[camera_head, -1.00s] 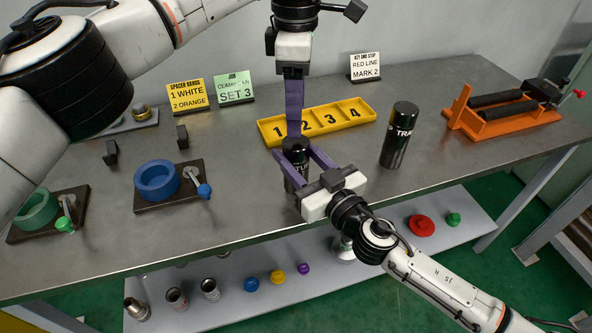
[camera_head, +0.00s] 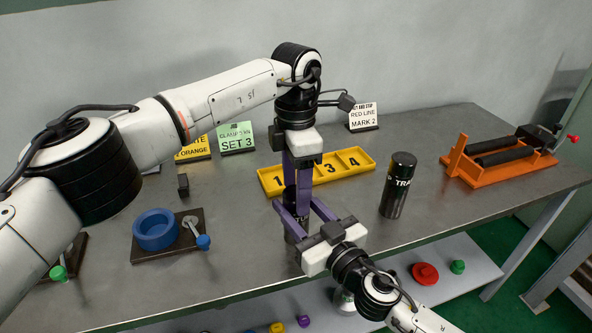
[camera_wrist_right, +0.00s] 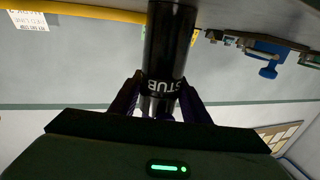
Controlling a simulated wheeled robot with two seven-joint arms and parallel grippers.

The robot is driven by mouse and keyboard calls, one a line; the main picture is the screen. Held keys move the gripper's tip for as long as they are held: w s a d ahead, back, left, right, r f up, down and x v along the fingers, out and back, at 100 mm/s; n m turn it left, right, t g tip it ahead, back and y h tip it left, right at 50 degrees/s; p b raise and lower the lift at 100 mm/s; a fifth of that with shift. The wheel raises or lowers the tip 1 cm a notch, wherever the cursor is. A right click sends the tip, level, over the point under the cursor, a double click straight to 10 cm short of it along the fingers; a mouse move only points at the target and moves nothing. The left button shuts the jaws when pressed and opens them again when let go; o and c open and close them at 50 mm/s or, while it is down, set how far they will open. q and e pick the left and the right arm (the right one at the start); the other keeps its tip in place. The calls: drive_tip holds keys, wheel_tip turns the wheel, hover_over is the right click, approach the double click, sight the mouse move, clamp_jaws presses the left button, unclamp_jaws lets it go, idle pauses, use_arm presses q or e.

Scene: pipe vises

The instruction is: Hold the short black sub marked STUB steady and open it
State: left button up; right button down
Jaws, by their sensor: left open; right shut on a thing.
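The short black sub marked STUB (camera_wrist_right: 168,50) stands close in front of my right wrist camera, its white lettering upside down there. My right gripper (camera_wrist_right: 160,105) is shut on it near that lettering. In the head view my right gripper (camera_head: 296,203) reaches in from the lower right, its purple fingers on either side of the sub. My left gripper (camera_head: 297,190) points straight down over the sub's upper end. Its fingers are open and apart. They hide most of the sub, so I cannot tell whether they touch it.
A taller black cylinder marked TRA (camera_head: 396,187) stands to the right. Behind is a yellow numbered tray (camera_head: 358,160). An orange roller stand (camera_head: 462,165) is at the right, and a blue ring vise (camera_head: 157,230) with a handle is at the left.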

use_arm(q)
drive_tip(key=shift+f, duration=0.7)
drive_tip(key=c, duration=1.1)
drive_tip(key=n, duration=0.5)
drive_tip(key=shift+r, duration=0.1)
use_arm(e)
drive_tip(key=shift+d, duration=0.1)
use_arm(q)
drive_tip(key=o, duration=1.2)
